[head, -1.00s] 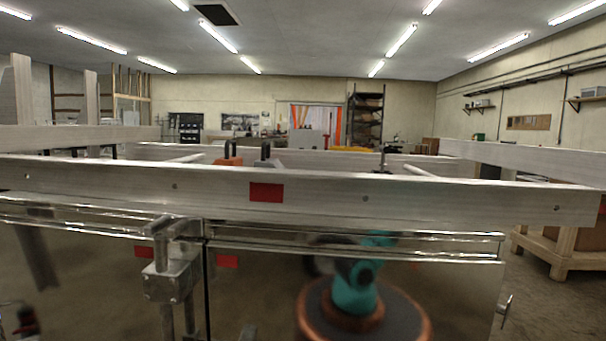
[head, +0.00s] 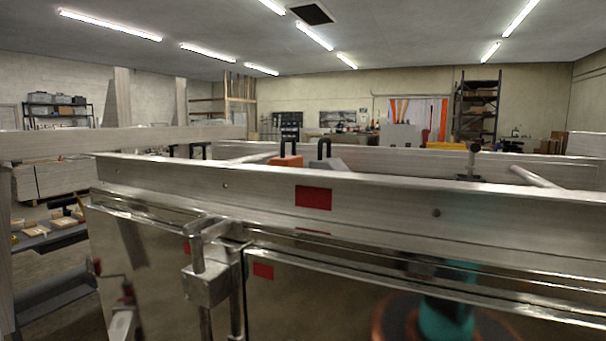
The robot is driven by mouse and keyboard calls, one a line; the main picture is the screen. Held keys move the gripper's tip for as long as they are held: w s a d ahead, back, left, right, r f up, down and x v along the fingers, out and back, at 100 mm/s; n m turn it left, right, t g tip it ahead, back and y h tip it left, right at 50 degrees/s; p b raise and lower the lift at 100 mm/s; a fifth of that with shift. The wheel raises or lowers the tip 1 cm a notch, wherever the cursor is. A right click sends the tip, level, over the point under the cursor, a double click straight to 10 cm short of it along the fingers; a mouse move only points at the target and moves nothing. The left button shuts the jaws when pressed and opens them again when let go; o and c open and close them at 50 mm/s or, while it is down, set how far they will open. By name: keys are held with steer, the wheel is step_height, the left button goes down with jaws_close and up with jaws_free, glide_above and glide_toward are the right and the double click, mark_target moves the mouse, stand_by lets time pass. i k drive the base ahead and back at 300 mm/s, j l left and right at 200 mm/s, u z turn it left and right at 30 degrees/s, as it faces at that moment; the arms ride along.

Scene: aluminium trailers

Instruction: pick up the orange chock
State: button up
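The orange chock (head: 286,161) shows as a small orange top with a black loop handle above it. It is behind the trailer's near side rail (head: 370,204), which hides its lower part. A grey chock (head: 333,164) with a similar black handle is just to its right, also partly hidden by the rail. I cannot tell whether the two touch. My gripper is not in view; only a teal and copper reflection of my own body shows in the shiny panel below the rail.
A metal latch post (head: 206,283) stands at the trailer's near corner. A second trailer rail (head: 110,141) lies to the left. A shelf with boards (head: 45,236) is at the lower left. A tall rack (head: 477,108) stands at the far wall.

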mark_target(293, 160)
steer(key=k, duration=0.6)
steer(key=z, duration=1.35)
steer(key=j+z, duration=0.25)
steer(key=j, duration=0.3)
steer(key=j+z, duration=0.25)
steer(key=j, duration=0.3)
steer(key=k+j+z, duration=0.25)
steer(key=j, duration=0.25)
steer(key=k+j, duration=0.1)
steer(key=j, duration=0.9)
steer(key=k+j, duration=0.15)
steer(key=j, duration=0.35)
steer(key=k+j, duration=0.1)
steer(key=j, duration=0.9)
steer(key=k, duration=0.05)
